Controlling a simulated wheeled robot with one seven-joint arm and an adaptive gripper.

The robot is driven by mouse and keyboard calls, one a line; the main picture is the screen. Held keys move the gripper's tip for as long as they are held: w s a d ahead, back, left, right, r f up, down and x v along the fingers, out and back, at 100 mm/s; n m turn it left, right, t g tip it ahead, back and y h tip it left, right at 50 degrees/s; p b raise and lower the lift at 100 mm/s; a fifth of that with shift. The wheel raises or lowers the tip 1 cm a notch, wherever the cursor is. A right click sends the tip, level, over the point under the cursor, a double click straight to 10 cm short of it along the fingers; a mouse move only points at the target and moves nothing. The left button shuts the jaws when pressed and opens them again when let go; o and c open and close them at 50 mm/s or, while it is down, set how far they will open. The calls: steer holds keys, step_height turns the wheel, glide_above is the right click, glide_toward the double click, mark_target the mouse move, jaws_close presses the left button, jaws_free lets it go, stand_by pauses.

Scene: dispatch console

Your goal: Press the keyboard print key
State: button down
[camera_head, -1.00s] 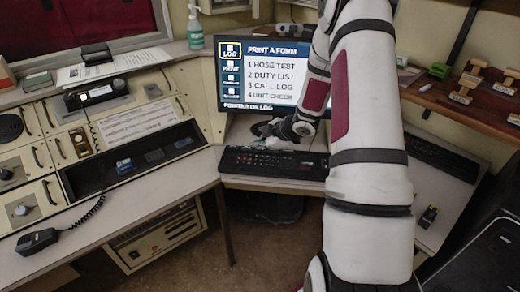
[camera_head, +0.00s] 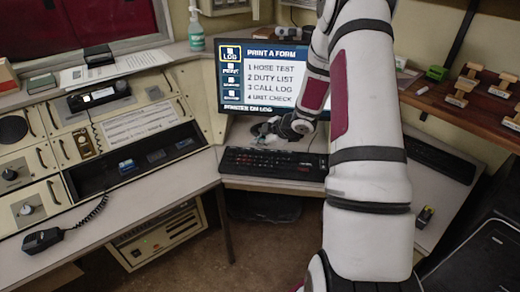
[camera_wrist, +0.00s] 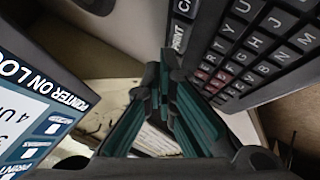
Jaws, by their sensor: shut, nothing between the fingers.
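The black keyboard (camera_head: 270,163) lies on the desk in front of the monitor (camera_head: 265,75). In the wrist view the keyboard (camera_wrist: 250,60) fills the upper right, with dark letter keys and a few red ones. A key lettered PRINT (camera_wrist: 179,48) shows at its near left end, partly hidden by my fingertips. My gripper (camera_wrist: 165,62) is shut and empty, its tips close to that key; I cannot tell whether they touch. In the head view my gripper (camera_head: 263,130) is small, just behind the keyboard. The screen reads PRINT A FORM and POINTER ON LOG, with LOG highlighted.
A radio console (camera_head: 120,130) with a corded handset (camera_head: 42,240) stands on the left. A shelf with several wooden stamps (camera_head: 470,85) is on the right. A sanitizer bottle (camera_head: 196,32) stands left of the monitor. The desk front left of the keyboard is clear.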

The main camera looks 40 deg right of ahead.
step_height(320, 180, up, 5)
steer(key=p, duration=0.5)
stand_by(0.9)
step_height(320, 180, up, 5)
steer(key=p, duration=0.5)
glide_above(259, 151)
step_height(259, 151, up, 3)
steer(key=shift+p, duration=1)
